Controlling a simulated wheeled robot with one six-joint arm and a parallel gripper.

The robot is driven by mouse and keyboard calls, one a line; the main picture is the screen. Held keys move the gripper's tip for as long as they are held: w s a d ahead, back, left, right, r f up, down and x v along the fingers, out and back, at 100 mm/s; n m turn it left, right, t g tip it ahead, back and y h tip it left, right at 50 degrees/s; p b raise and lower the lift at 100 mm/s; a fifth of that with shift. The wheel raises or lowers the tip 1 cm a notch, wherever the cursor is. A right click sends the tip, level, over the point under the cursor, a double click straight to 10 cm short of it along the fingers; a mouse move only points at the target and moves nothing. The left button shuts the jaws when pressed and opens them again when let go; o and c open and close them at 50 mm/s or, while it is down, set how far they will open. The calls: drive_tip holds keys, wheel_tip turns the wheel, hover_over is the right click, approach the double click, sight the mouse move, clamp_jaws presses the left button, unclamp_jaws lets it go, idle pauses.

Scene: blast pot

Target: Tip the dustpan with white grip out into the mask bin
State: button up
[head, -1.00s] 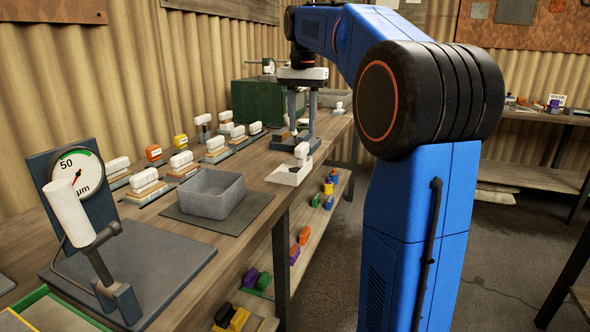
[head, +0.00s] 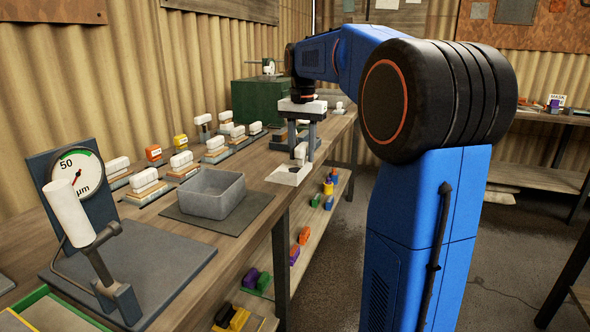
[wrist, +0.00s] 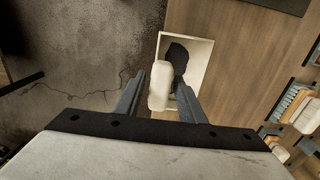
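The dustpan (head: 287,176) is a small white tray lying on the near edge of the wooden bench, with a white upright grip (head: 300,152). In the wrist view the dustpan (wrist: 200,60) holds a dark patch, and its grip (wrist: 160,88) stands between my fingers. My gripper (wrist: 160,82) is open, pointing down over the grip, with a finger on each side and small gaps visible. It also shows in the head view (head: 301,145).
A grey open bin (head: 235,197) sits on a dark mat left of the dustpan. Several white-handled blocks (head: 183,165) line the bench behind it. A gauge (head: 75,180) stands at the near left. A green box (head: 258,103) is at the back. The shelf below holds coloured items.

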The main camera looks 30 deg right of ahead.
clamp_jaws()
drive_tip(key=shift+r, duration=0.15)
drive_tip(key=shift+r, duration=1.95)
drive_tip(key=shift+a, duration=0.1)
